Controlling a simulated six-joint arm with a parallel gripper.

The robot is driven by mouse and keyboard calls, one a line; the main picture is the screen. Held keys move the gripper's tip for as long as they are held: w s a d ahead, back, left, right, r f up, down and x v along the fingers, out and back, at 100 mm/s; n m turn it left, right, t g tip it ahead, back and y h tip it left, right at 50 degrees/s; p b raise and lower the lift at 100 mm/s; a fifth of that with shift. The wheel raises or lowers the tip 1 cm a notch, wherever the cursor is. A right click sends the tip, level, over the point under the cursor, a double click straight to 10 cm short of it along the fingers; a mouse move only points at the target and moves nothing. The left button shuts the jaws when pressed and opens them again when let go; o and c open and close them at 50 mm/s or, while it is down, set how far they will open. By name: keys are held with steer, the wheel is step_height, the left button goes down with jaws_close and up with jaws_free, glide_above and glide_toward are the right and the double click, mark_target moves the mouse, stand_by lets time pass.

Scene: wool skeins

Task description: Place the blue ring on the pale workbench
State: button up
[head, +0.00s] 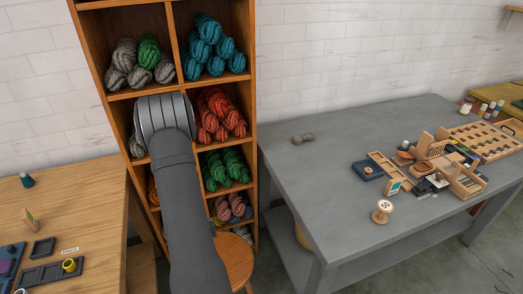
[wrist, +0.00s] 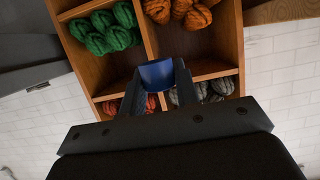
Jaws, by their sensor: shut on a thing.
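In the wrist view my gripper (wrist: 158,70) is shut on the blue ring (wrist: 157,77), which shows as a curved dark-blue band between the fingertips. Behind it is the wooden shelf; I cannot tell how far the ring is from it. In the head view my arm reaches up in front of the shelf and hides the gripper and ring. The pale workbench (head: 95,195) is the light wooden table at the left, apart from the gripper.
The shelf (head: 252,120) holds grey, green, teal and red skeins. On the pale workbench are dark trays (head: 42,248), a yellow ring (head: 69,265) and a teal bottle (head: 26,180); its middle is clear. A grey table (head: 330,215) with wooden items stands right. A stool (head: 236,262) is below.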

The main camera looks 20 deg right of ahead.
steer(key=s+d+r+m+g+h, duration=0.1)
steer(key=d+r+m+h, duration=0.1)
steer(key=d, duration=1)
steer(key=d+r+m+g+h, duration=0.1)
steer(key=d+r+m+h, duration=0.2)
steer(key=d, duration=0.9)
steer(key=s+d+r+m+g+h, duration=0.1)
steer(key=d+r+m+h, duration=0.1)
steer(key=d, duration=1)
steer(key=shift+s+d+r+m+g+h, duration=0.1)
steer(key=shift+s+r+m+g+h, duration=0.2)
steer(key=shift+h, duration=0.35)
steer(key=shift+s+r+m+g+h, duration=0.1)
steer(key=shift+m+h, duration=0.3)
steer(key=shift+h, duration=0.25)
steer(key=s+d+r+m+g+h, duration=0.2)
steer(key=s+d, duration=0.4)
steer(key=d, duration=0.4)
steer(key=shift+s+d+r+m, duration=0.4)
steer(key=shift+r, duration=0.25)
glide_above(306, 189)
steer(key=f, duration=0.7)
steer(key=shift+s, duration=0.2)
steer(key=shift+f, duration=1.8)
steer(key=shift+f, duration=0.15)
